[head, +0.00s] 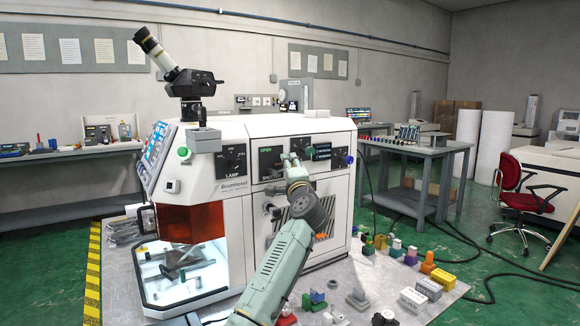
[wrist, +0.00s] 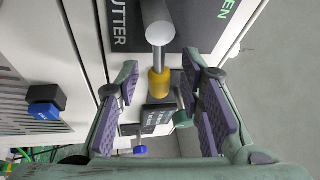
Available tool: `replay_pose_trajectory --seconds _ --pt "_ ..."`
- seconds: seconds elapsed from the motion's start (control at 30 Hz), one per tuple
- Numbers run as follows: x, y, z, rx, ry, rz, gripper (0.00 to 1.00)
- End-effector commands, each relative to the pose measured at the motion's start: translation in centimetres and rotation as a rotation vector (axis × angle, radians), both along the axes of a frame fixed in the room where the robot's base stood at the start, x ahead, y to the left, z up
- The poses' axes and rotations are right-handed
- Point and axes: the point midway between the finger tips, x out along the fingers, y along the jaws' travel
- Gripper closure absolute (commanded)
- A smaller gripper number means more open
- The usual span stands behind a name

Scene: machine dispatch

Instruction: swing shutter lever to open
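The shutter panel (head: 270,160) is a dark plate on the white machine's front, with "OPEN" in green at its upper left in the head view. In the wrist view the plate (wrist: 190,42) shows parts of "SHUTTER" and "OPEN". A grey rod-shaped lever (wrist: 156,22) with a yellow piece (wrist: 158,82) below it shows in the wrist view. My gripper (wrist: 162,88) is open, its purple-padded fingers apart on either side of the yellow piece in the picture. Contact cannot be told. In the head view my gripper (head: 292,162) is in front of the panel and hides the lever.
The machine (head: 233,200) has a lamp panel (head: 231,161) left of the shutter panel. A green knob (head: 309,152) and a blue knob (head: 348,160) are to the right. Several small coloured parts and a yellow block (head: 443,278) lie on the bench below.

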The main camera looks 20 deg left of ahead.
Motion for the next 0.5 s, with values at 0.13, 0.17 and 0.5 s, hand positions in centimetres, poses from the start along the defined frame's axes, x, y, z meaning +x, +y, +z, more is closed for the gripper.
replay_pose_trajectory --seconds 0.13,0.17,0.5 --pt "0.00 -0.03 -0.04 0.000 0.000 0.000 0.65" --pt "0.00 -0.03 -0.03 0.000 0.000 0.000 0.67" --pt "-0.01 -0.02 -0.04 -0.001 0.000 0.000 0.89"
